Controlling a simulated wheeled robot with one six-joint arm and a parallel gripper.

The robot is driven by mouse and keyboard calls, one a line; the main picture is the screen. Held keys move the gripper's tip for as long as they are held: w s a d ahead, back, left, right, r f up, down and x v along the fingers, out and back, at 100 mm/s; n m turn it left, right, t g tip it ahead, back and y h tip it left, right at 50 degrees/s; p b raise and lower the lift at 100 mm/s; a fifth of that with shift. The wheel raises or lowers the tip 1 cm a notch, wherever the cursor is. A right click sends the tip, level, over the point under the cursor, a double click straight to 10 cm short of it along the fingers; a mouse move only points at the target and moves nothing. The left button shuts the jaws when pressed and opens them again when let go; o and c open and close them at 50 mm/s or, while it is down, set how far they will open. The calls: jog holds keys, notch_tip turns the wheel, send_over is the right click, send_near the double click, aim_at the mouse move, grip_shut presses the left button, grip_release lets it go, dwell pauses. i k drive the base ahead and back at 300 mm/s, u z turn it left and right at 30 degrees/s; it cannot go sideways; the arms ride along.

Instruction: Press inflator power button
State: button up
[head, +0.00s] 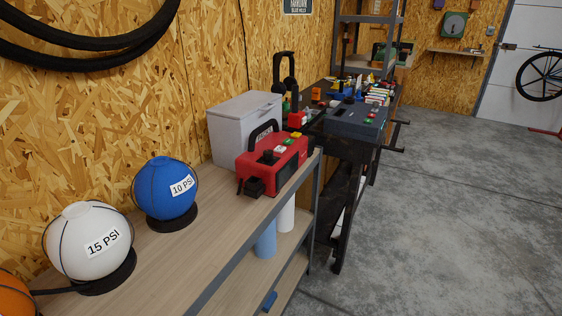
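A red inflator (291,164) with a black carry handle (262,133) stands at the far end of the wooden bench (200,262), near its right edge. Its top has a black knob (267,157) and small coloured buttons: a green one (290,141), and a yellow one (296,134) behind it. A white label or button lies beside the green one. I cannot tell which is the power button. A black block-shaped part (254,187) sits at its near end. My gripper is not in view.
A blue ball (164,185) marked 10 PSI and a white ball (72,240) marked 15 PSI sit on black rings, with part of an orange ball at lower left. A grey box (232,132) stands behind the inflator. Concrete floor (440,220) is clear at right.

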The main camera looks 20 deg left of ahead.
aim_at(279, 149)
jog(key=k, duration=0.5)
jog(key=u, duration=0.95)
jog(key=i, duration=1)
